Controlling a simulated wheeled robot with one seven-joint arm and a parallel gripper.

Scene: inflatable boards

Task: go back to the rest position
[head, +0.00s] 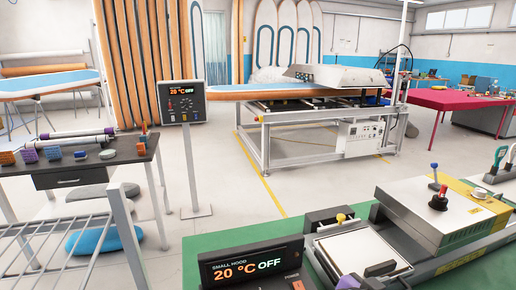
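My gripper and arm cannot be made out in the head view, so whether the gripper is open or holds anything is not shown. In the foreground is a green-topped bench (205,262) bearing a small press with a pale square plate (362,250). A metal hood (445,212) with a dark red-black knob stands to the right of the plate. A display box (252,262) reading "SMALL HOOD 20 °C OFF" sits at the bench's front.
A dark table (75,172) with rolls and coloured blocks stands at left, behind a metal rail (60,235). A control post (183,105) stands mid-floor. A large framed machine (315,120) and a red table (450,100) are behind. Grey floor (235,200) between is open.

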